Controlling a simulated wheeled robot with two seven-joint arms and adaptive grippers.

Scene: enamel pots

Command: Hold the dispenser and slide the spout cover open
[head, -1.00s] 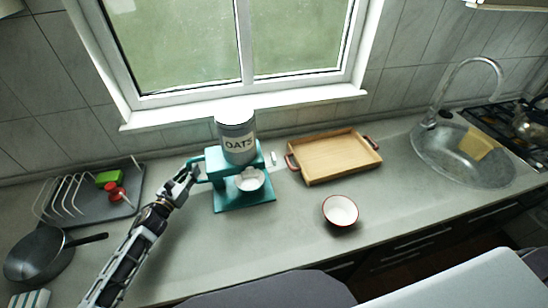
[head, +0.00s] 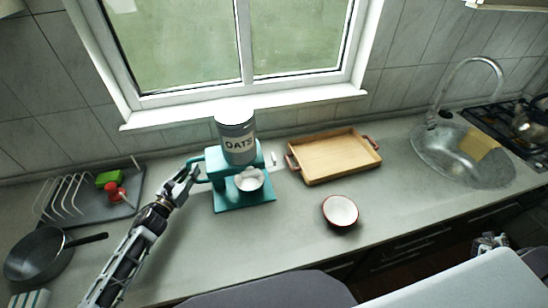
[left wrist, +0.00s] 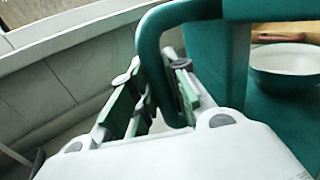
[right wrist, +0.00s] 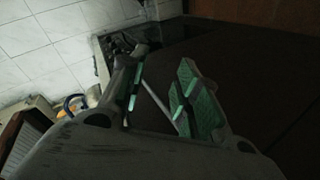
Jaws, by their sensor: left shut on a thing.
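The teal dispenser (head: 215,160) stands on its flat teal base below the window, with a grey canister labelled OATS (head: 238,145) on top. My right gripper (head: 490,242) is open and empty at the lower right, beyond the counter's front edge, far from the dispenser.
A wooden tray (head: 335,158) lies right of the dispenser. A red-rimmed white bowl (head: 341,210) stands near the counter's front. A dish rack (head: 72,195) and a dark pan (head: 38,255) are at left; a sink (head: 455,160) is at right. The counter between dispenser and red-rimmed bowl is clear.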

